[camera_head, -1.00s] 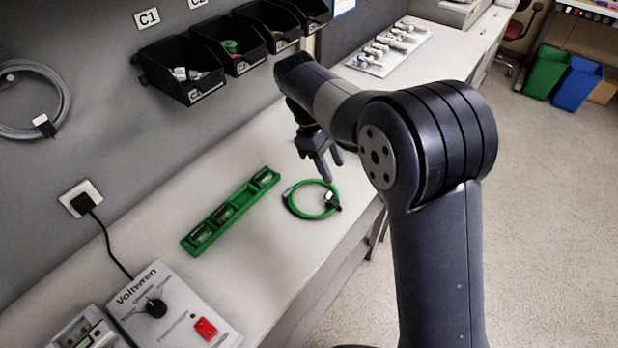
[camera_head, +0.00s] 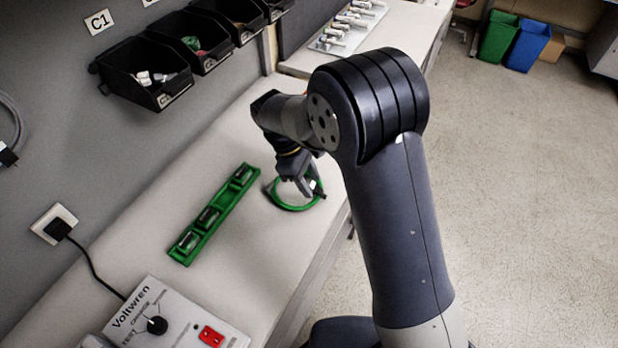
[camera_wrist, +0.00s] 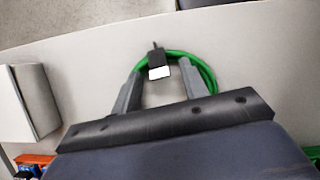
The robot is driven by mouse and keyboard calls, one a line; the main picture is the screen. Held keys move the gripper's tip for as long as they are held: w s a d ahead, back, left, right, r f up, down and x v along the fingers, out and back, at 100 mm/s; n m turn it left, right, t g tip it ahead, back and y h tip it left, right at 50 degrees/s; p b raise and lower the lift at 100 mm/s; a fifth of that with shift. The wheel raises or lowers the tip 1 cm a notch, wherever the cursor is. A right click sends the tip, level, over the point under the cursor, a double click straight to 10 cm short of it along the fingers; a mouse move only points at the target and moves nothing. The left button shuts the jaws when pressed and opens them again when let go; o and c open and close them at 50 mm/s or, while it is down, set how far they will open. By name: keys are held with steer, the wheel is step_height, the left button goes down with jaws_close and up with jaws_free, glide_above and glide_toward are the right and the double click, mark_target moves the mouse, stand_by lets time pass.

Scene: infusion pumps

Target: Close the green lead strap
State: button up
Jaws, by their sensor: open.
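The green lead (camera_head: 296,207) lies coiled in a ring on the grey bench, partly hidden behind my gripper in the head view. In the wrist view the green coil (camera_wrist: 207,75) shows beyond my fingers. A black strap with a white tab (camera_wrist: 159,67) sits on the coil, between and just ahead of my fingertips. Whether the strap is fastened, I cannot tell. My gripper (camera_wrist: 163,80) is open, with its two fingers apart on either side of the strap. In the head view my gripper (camera_head: 308,190) is over the coil and points down.
A green tray with dark modules (camera_head: 214,213) lies left of the coil. The Voltwren box (camera_head: 165,318) stands at the front left. Black bins (camera_head: 145,75) hang on the wall. The bench edge is close to the coil's right.

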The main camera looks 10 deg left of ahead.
jaws_close()
stand_by(0.3)
steer(key=shift+a, duration=0.1)
steer(key=h+p, duration=0.1)
steer(key=f+h, duration=0.1)
steer(key=shift+w+a+g+h+p, duration=0.1)
steer(key=shift+a+g+h+p, duration=0.2)
steer(key=shift+a+p, duration=0.1)
steer(key=shift+a+f+g+h+b, duration=0.15)
steer(key=shift+f+h, duration=0.25)
steer(key=shift+h, duration=0.55)
steer(key=shift+a+f+g+h+b, duration=0.15)
steer(key=shift+f+h, duration=0.25)
steer(key=shift+h, duration=0.55)
